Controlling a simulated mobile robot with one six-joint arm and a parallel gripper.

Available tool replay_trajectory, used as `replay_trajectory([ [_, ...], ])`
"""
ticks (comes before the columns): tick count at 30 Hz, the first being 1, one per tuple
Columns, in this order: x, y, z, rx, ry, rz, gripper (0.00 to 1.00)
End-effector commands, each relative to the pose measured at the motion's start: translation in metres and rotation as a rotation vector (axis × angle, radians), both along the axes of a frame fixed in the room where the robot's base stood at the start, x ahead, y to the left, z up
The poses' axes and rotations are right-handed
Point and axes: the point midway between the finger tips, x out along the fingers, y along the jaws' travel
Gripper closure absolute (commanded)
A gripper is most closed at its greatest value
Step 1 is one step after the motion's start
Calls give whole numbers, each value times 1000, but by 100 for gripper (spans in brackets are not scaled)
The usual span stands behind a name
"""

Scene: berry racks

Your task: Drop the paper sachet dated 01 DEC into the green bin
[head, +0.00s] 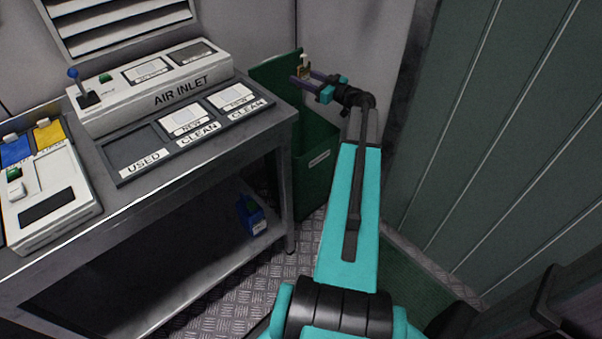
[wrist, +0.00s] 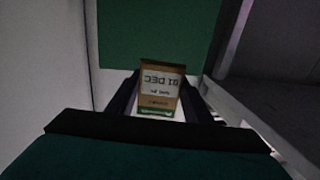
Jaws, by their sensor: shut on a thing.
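The paper sachet (wrist: 158,88) is brown with a white label and a green strip. Its label reads 01 DEC, upside down in the wrist view. My gripper (wrist: 160,104) is shut on it, one finger on each side. In the head view my gripper (head: 301,78) is small and stretched out over the green bin, with the sachet (head: 304,67) at its tip. The green bin (head: 316,168) stands on the floor at the right end of the bench. Its inside is mostly hidden. A green surface (wrist: 150,35) lies beyond the sachet in the wrist view.
A metal bench (head: 190,170) on the left carries an AIR INLET panel (head: 150,88), a tray (head: 135,150) marked USED and CLEAN, and a white device (head: 45,200). A blue box (head: 252,215) sits on the lower shelf. A dark green ribbed wall (head: 500,130) rises on the right.

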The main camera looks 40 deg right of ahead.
Motion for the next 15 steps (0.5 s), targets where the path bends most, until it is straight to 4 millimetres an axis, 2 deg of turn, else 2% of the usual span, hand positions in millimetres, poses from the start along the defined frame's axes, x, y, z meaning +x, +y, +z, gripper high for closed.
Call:
replay_trajectory([
  [1, -1, -1, -15, 0, 0, -1, 66],
  [15, -2, -3, -83, 0, 0, -4, 66],
])
